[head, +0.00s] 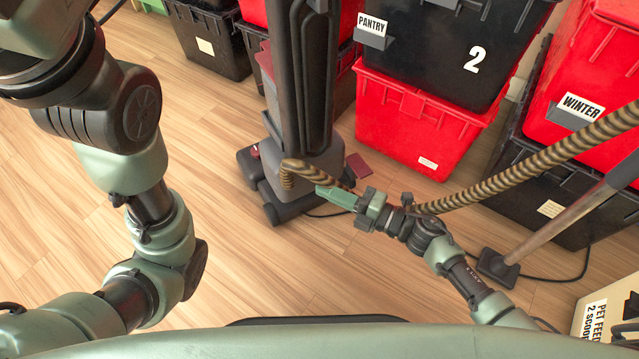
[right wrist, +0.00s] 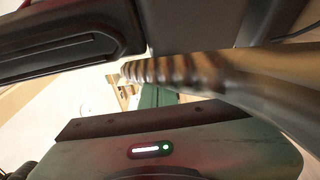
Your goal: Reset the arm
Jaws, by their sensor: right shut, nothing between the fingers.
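My right arm comes in from the lower right in the head view. Its gripper (head: 337,197) is shut and empty, beside the base of an upright vacuum cleaner (head: 303,70). The vacuum's ribbed hose (head: 530,163) passes close to this gripper and wrist; I cannot tell whether they touch. In the right wrist view the ribbed hose (right wrist: 175,75) runs close in front of the camera, with part of a green finger (right wrist: 155,97) behind it. My left arm is bent at the left of the head view, and its gripper is out of view.
A black tote (head: 440,45) labelled PANTRY 2 stands on a red tote (head: 410,125). A red tote (head: 590,60) labelled WINTER stands on a black one at the right. A pole with a dark foot (head: 497,267) and a pet feed box (head: 608,315) are nearer. Left floor is clear.

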